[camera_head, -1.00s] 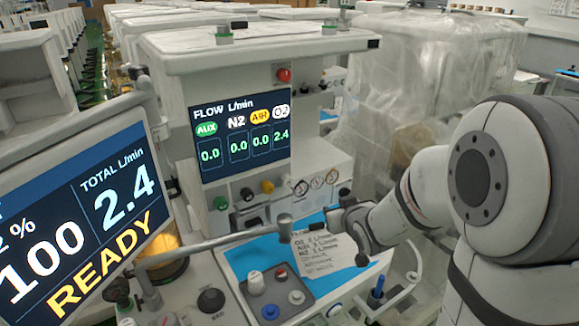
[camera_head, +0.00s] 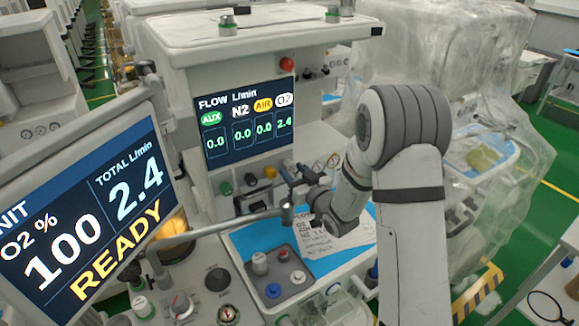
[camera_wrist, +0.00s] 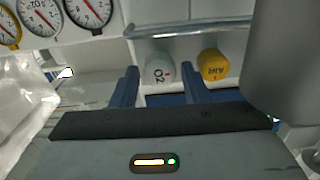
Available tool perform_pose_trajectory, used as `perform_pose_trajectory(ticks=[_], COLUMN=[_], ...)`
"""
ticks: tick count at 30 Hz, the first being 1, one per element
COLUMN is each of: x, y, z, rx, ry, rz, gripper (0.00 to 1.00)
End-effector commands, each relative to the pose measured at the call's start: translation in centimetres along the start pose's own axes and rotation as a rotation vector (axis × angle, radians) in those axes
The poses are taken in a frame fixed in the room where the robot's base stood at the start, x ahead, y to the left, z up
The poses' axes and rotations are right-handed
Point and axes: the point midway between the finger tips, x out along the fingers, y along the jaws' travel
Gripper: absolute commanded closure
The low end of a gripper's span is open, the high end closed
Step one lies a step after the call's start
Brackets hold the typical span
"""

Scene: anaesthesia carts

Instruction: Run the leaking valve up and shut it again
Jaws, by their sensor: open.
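The flow screen (camera_head: 243,122) reads AUX 0.0, N2 0.0, AIR 0.0 and O2 2.4. Below it is a row of valve knobs: green (camera_head: 225,188), black (camera_head: 251,179) and yellow (camera_head: 270,171). My gripper (camera_head: 298,178) is at the right end of this row and hides the white O2 knob in the head view. In the wrist view, the white O2 knob (camera_wrist: 159,70) stands between the tips of my open gripper (camera_wrist: 160,77); I cannot tell whether either finger touches it. The yellow AIR knob (camera_wrist: 213,65) is just right of the right finger.
A metal rail (camera_wrist: 190,28) runs above the knobs in the wrist view, with gauges (camera_wrist: 90,10) at upper left. The big READY monitor (camera_head: 85,205) on its arm stands at left. A blue worktop (camera_head: 240,243) with a paper note (camera_head: 318,240) lies below.

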Motion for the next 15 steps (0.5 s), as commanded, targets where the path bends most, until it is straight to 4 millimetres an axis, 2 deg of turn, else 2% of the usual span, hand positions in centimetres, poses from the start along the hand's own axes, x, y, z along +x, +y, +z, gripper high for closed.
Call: perform_pose_trajectory(ticks=[4, 13, 15], x=[1.25, 1.50, 1.50], y=[-0.06, -0.06, -0.07], z=[-0.09, 0.02, 0.02], rx=[0.000, 0.000, 0.000], ry=[0.000, 0.000, 0.000], rz=[-0.001, -0.001, -0.001], gripper=[0.59, 0.59, 0.64])
